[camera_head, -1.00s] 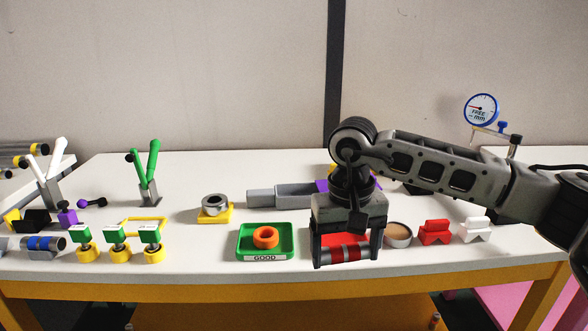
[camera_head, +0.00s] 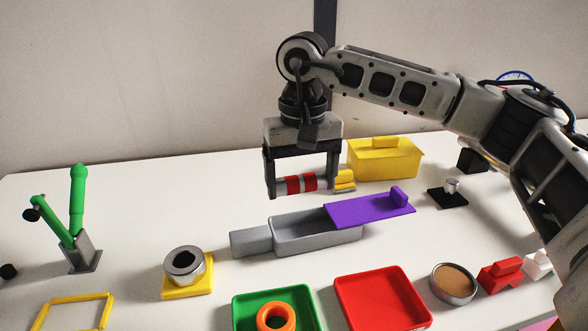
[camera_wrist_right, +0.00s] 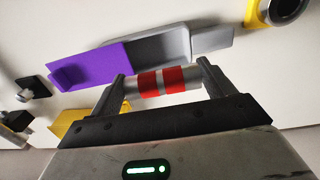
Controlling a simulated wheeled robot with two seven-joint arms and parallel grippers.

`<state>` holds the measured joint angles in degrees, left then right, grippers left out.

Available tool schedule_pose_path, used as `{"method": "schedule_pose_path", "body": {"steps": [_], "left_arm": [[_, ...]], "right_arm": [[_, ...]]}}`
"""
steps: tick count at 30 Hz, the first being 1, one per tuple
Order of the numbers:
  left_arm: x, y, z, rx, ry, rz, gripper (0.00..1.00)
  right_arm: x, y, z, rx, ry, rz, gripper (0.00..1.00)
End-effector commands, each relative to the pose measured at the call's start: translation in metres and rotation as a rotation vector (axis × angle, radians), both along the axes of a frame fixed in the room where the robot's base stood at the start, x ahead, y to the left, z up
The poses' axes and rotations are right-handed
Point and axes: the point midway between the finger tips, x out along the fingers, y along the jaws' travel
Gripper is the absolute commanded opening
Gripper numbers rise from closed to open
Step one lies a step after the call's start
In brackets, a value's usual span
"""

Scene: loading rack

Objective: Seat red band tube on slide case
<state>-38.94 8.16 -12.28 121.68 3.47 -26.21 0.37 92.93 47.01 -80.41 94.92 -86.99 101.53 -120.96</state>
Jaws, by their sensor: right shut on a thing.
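The red band tube (camera_head: 301,184), grey with two red bands, lies level between the fingers of my right gripper (camera_head: 302,188), which is shut on it. It also shows in the right wrist view (camera_wrist_right: 162,83). The tube is in the air, apart from the slide case. The slide case (camera_head: 300,238) is a grey open trough with a purple sliding lid (camera_head: 372,208) drawn out to the right, so its left part is open. In the head view the gripper appears above and behind the case. My left gripper is not in view.
A red tray (camera_head: 380,300) is empty at the front. Left of it stand a green tray (camera_head: 245,302) with an orange ring (camera_head: 276,317) and a metal ring on a yellow base (camera_head: 187,287). A yellow box (camera_head: 385,160) stands behind the purple lid. A green forked stand (camera_head: 78,235) is far left.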

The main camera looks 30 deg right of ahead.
Motion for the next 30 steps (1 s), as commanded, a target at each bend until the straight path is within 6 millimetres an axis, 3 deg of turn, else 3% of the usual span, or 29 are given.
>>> {"method": "schedule_pose_path", "body": {"steps": [11, 30], "left_arm": [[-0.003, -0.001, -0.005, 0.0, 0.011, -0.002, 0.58], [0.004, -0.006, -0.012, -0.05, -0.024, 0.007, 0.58]], "right_arm": [[-0.002, 0.001, 0.0, 0.002, -0.001, -0.001, 0.59], [-0.002, 0.0, -0.041, 0.0, -0.001, -0.001, 0.59]]}}
